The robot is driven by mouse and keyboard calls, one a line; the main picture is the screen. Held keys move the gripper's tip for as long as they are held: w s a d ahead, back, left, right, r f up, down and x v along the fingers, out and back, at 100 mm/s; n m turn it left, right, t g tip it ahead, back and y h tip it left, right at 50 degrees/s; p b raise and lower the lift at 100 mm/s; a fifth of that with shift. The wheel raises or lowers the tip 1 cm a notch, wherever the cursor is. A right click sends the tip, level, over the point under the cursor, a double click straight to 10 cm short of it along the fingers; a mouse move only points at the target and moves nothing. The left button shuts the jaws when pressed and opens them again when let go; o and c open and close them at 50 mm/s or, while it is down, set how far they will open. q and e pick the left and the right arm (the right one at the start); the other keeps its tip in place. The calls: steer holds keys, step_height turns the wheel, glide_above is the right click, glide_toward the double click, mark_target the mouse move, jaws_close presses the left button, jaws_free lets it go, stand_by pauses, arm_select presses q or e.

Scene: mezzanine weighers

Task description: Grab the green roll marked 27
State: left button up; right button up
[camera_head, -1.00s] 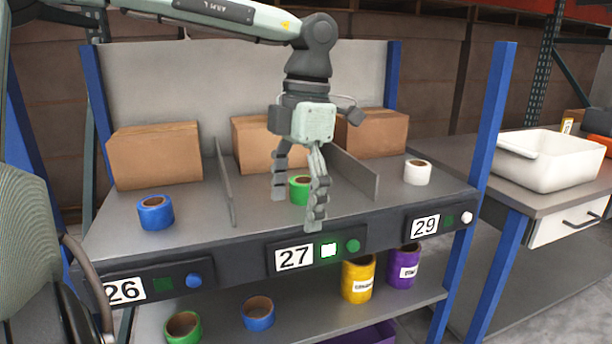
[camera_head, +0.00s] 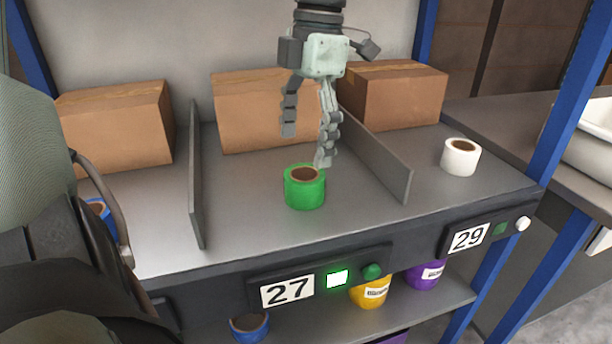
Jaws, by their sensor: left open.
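The green roll (camera_head: 304,192) stands upright on the upper shelf, in the middle bay above the label 27 (camera_head: 287,291). Its brown core faces up. My left gripper (camera_head: 306,150) points down with its fingers apart and nothing between them. In the picture it is just above the roll, its right fingertip near the roll's top right edge; I cannot tell whether they touch. My right gripper does not show.
Grey dividers (camera_head: 196,175) and (camera_head: 376,155) flank the bay. A cardboard box (camera_head: 262,115) stands behind the roll. A white roll (camera_head: 460,157) stands in the right bay, and a blue roll (camera_head: 98,208) is partly hidden at left. A lit square (camera_head: 337,279) glows beside label 27.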

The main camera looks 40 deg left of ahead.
mark_target(305, 173)
arm_select(q)
steer(key=f, duration=0.7)
steer(key=shift+s+d+f, duration=0.1)
steer(key=shift+s+d, duration=0.05)
steer(key=shift+s, duration=0.05)
steer(key=shift+c, duration=0.2)
steer(key=c, duration=1.2)
steer(key=shift+c, duration=0.4)
